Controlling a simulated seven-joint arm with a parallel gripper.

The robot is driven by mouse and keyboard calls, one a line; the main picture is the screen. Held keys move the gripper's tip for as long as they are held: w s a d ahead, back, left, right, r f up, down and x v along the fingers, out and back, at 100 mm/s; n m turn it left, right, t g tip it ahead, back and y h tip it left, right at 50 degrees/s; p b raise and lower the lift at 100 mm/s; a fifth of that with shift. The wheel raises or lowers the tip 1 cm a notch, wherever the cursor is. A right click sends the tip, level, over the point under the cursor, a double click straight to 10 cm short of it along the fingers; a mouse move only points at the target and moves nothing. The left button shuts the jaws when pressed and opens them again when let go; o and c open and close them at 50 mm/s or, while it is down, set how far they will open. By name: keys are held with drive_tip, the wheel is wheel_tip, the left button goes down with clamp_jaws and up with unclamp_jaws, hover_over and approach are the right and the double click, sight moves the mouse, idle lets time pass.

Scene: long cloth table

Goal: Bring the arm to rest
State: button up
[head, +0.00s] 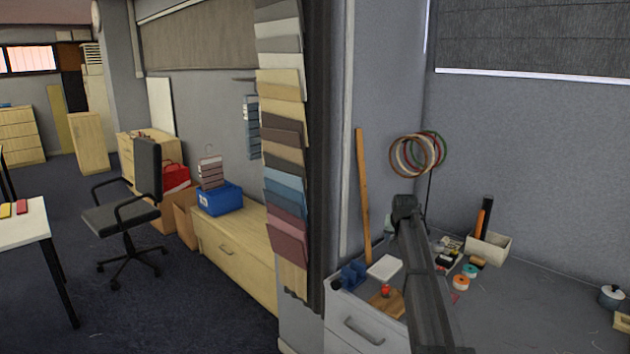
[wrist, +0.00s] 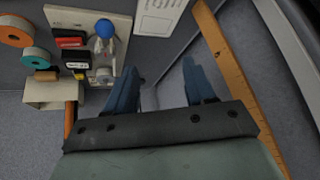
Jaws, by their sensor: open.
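My gripper (wrist: 160,88) shows in the wrist view with its two blue fingers apart. Nothing is held between them; a grey surface and a pale edge show in the gap. In the head view my dark arm rises over the grey table (head: 540,315) at the right, and the fingers cannot be made out there.
Around the gripper in the wrist view are a tray (wrist: 62,18) of small items, an orange tape roll (wrist: 15,36), a teal tape roll (wrist: 35,61), an open box (wrist: 40,95) and a long wooden strip (wrist: 232,75). A pot (head: 611,297) stands far right.

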drive_tip(key=s+a+f+n+y, duration=0.1)
drive_tip(key=a+f, duration=0.3)
drive_tip(key=a, duration=0.8)
drive_tip(key=s+a+f+n+y, duration=0.1)
drive_tip(key=a+f, duration=0.2)
drive_tip(key=a, duration=0.8)
drive_tip(key=s+a+f+m+g+y, duration=0.3)
drive_tip(key=s+a+f, duration=0.7)
drive_tip(key=f, duration=0.3)
drive_tip(key=s+d+f+g+h, duration=0.15)
drive_tip(key=s+d+f, duration=0.25)
drive_tip(key=s+f, duration=0.45)
drive_tip(key=s+d+f+n+g, duration=0.1)
drive_tip(key=s+d+f+g, duration=0.1)
drive_tip(key=s+d+f, duration=0.5)
drive_tip(key=s+d+f+g+h, duration=0.1)
drive_tip(key=s+d+f+g, duration=0.1)
drive_tip(key=s+f, duration=0.8)
drive_tip(key=s+d+f+n+g, duration=0.1)
drive_tip(key=s+d+f, duration=0.1)
drive_tip(key=s, duration=0.9)
drive_tip(key=s+d+f+n+g+h, duration=0.1)
drive_tip(key=s+d+f+g, duration=0.1)
drive_tip(key=s, duration=0.9)
drive_tip(key=s+d+f+n+g, duration=0.1)
drive_tip(key=s+d+f, duration=0.3)
drive_tip(key=s, duration=0.7)
drive_tip(key=shift+s+d+f+g, duration=0.25)
drive_tip(key=shift+d+g, duration=0.2)
drive_tip(key=shift+d, duration=0.15)
